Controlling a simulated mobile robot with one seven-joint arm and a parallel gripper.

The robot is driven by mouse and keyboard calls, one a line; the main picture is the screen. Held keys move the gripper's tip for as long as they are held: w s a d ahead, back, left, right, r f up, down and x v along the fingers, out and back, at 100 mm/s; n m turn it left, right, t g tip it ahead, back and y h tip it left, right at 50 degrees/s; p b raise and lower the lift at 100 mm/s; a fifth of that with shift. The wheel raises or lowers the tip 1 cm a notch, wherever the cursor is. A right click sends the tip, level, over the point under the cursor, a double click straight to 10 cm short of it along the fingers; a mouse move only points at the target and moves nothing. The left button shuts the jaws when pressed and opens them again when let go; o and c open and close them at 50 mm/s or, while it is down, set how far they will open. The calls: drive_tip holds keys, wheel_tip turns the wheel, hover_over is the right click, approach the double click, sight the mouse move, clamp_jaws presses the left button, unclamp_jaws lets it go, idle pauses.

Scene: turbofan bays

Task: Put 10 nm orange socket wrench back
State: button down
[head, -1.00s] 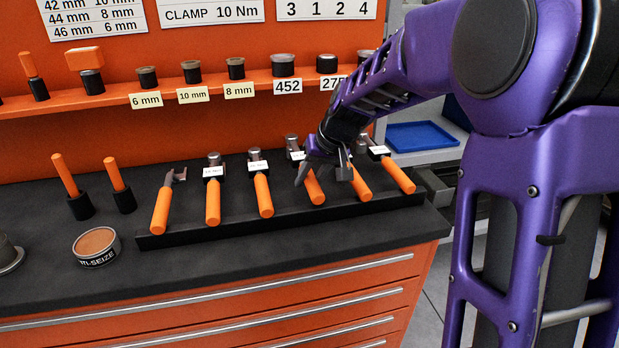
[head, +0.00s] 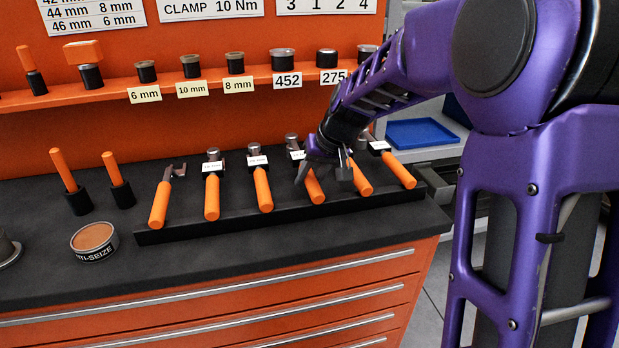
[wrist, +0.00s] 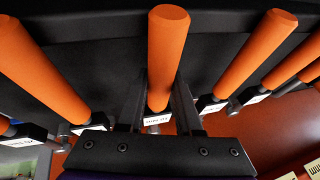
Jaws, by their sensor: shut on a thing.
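My gripper (head: 322,174) is over the long black tray (head: 240,223) on the bench. It is shut on an orange-handled socket wrench (head: 313,188) with a white label and a metal head. In the wrist view this wrench (wrist: 168,45) runs between the two fingers, which lie on either side of its handle. Its label is partly hidden and too small to read surely. The wrench lies in line with the others in the tray; whether it rests fully on the tray I cannot tell.
Similar orange-handled wrenches stand close on both sides, one at the left (head: 263,190) and one at the right (head: 359,178). A shelf (head: 110,97) with labelled sockets runs behind. An anti-seize tin (head: 95,240) and two upright orange-handled tools (head: 64,172) are at the left.

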drive_tip(key=shift+f, duration=0.1)
drive_tip(key=c, duration=0.5)
unclamp_jaws()
drive_tip(key=p+v, duration=0.2)
drive_tip(key=v, duration=1.5)
drive_tip(key=shift+r+p, duration=0.25)
drive_tip(key=shift+p, duration=0.1)
